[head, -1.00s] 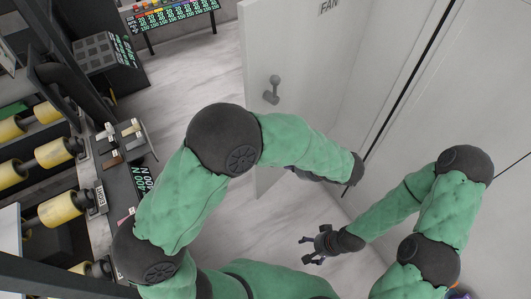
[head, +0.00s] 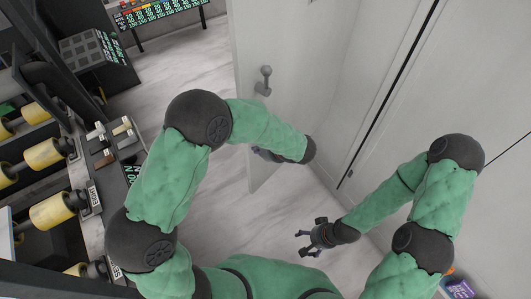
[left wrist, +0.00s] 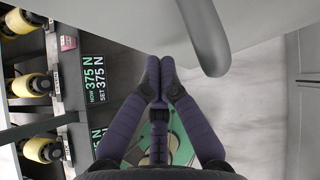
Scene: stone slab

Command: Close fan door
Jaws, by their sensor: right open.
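The white fan door (head: 300,45) stands ajar at the top middle of the head view, with a grey lever handle (head: 263,82) near its free edge. The handle shows large at the top of the left wrist view (left wrist: 208,45), with the door's grey surface (left wrist: 130,20) beside it. My left gripper (head: 258,153) is by the door below the handle, mostly hidden behind my arm. In the left wrist view its purple fingers (left wrist: 160,65) meet at the tips with nothing between them; contact with the door is unclear. My right gripper (head: 304,241) is open and empty above the floor.
A dark rack with yellow rollers (head: 45,153) stands at the left. A console with colored buttons (head: 160,12) is at the top left. Pale wall panels (head: 470,80) stand at the right. The marble floor (head: 190,70) between rack and door is clear.

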